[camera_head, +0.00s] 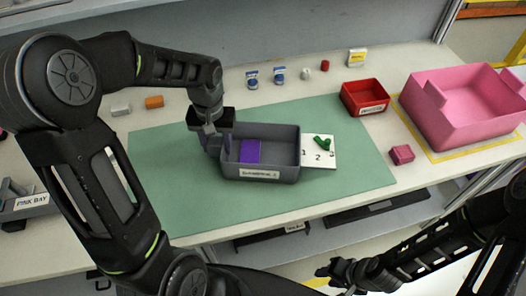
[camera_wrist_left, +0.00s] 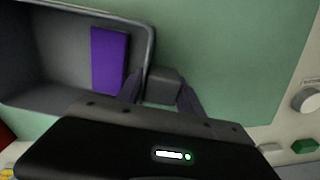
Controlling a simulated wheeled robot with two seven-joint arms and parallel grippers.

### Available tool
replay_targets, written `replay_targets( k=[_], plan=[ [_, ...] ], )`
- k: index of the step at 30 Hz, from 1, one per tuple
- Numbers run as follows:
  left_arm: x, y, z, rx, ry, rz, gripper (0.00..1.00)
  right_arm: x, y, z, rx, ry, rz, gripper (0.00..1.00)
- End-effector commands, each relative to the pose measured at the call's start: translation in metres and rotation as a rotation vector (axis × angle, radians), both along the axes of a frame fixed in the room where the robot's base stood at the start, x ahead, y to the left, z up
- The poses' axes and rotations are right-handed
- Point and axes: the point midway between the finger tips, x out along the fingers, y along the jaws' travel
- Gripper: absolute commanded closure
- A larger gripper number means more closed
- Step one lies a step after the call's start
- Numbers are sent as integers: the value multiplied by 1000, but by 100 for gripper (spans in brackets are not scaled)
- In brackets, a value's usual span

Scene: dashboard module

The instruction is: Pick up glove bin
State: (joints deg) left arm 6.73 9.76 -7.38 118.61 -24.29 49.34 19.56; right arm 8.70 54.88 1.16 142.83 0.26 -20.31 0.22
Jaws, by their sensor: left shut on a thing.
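The grey bin (camera_head: 283,174), which I take for the glove bin, sits on the green mat with a small label on its front wall. A purple block (camera_head: 250,151) lies inside it at the left, and it also shows in the left wrist view (camera_wrist_left: 109,58). My left gripper (camera_head: 212,146) is at the bin's left end. In the left wrist view its fingers (camera_wrist_left: 163,95) are on either side of a grey tab (camera_wrist_left: 164,84) beside the bin's wall. My right gripper (camera_head: 335,271) is low at the front right, away from the bin; its finger state is unclear.
A numbered white card (camera_head: 320,158) with a green piece (camera_head: 323,142) lies right of the bin. A red bin (camera_head: 365,99), pink bin (camera_head: 450,135) and pink block (camera_head: 401,154) stand further right. Small parts line the back. The mat's front (camera_head: 300,200) is clear.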

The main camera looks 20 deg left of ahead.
Motion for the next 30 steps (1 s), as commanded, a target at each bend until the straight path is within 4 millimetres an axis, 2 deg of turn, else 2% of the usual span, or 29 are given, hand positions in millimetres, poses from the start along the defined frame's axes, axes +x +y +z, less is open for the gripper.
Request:
replay_targets(
  k=[7,11,14,24,30],
  plan=[
    [1,0,1,0,-2,0,100,0,0,0,0,0,0,63],
    [1,0,8,0,-4,0,100,0,0,-1,0,0,0,63],
    [2,0,21,1,-7,1,100,0,0,-3,1,-1,1,63],
    [1,0,84,0,-6,0,100,1,1,-9,3,-3,1,63],
    [0,0,100,0,-2,0,100,1,1,-9,2,-4,1,63]
  ],
)
